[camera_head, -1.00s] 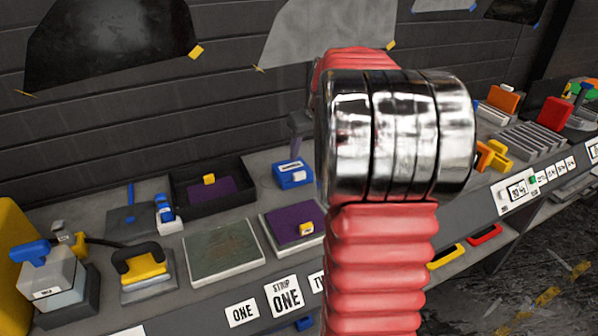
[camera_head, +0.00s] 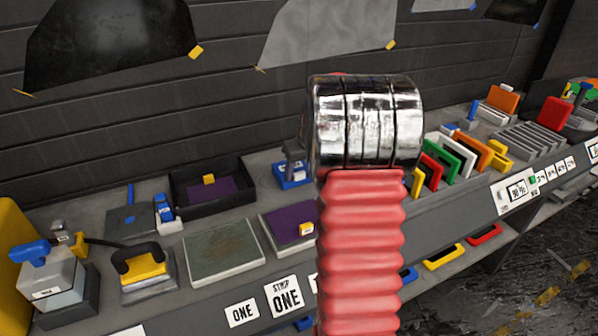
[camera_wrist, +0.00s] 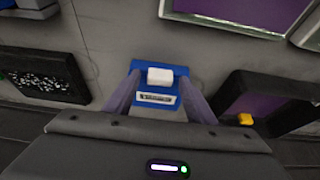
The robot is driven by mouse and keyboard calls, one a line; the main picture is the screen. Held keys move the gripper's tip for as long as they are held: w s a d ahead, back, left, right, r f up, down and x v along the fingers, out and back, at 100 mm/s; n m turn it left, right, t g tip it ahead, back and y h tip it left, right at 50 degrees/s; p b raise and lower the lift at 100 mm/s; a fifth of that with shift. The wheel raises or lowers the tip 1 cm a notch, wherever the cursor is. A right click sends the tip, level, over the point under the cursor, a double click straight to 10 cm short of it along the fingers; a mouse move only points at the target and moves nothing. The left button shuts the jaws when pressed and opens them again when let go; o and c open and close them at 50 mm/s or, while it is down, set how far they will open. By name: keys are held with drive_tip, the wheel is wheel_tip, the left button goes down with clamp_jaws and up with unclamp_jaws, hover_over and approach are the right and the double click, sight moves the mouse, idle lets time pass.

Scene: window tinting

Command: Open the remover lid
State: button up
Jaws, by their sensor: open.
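The small blue box with a white tab and a white label, which seems to be the remover, stands on the bench behind my arm in the head view (camera_head: 290,176). In the wrist view the blue box (camera_wrist: 170,67) lies between the two fingers of my gripper (camera_wrist: 160,82), with its white tab (camera_wrist: 160,77) in the middle. The fingers are open, one on each side. I cannot tell whether they touch it. In the head view, part of my gripper (camera_head: 293,150) shows just above the box. The label is too small to read.
A black tray with a purple sheet (camera_head: 232,185) stands left of the box, and a purple panel (camera_head: 285,222) lies in front. Several coloured cards (camera_head: 447,160) stand in a row to the right. A dark tray of small pieces (camera_wrist: 42,75) is nearby.

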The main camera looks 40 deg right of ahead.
drive_tip(key=shift+c, duration=0.5)
clamp_jaws()
